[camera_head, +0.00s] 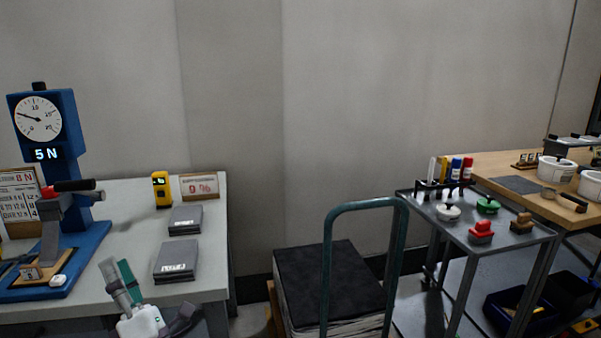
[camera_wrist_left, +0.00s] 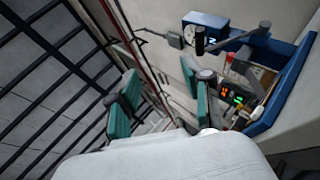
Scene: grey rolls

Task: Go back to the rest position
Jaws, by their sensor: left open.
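My left gripper (camera_head: 124,280) shows at the bottom left of the head view, in front of the near edge of the grey table (camera_head: 132,206). Its green-padded fingers point up in the picture, and nothing shows between them. In the left wrist view the two fingers (camera_wrist_left: 161,100) stand apart with an empty gap. My right gripper is in neither view.
A blue press with a dial (camera_head: 45,122) stands on the table's left, with grey packs (camera_head: 176,262) and a yellow device (camera_head: 161,190) to its right. A green-handled cart (camera_head: 327,270) stands mid-view; a grey stand (camera_head: 470,228) with stamps is right.

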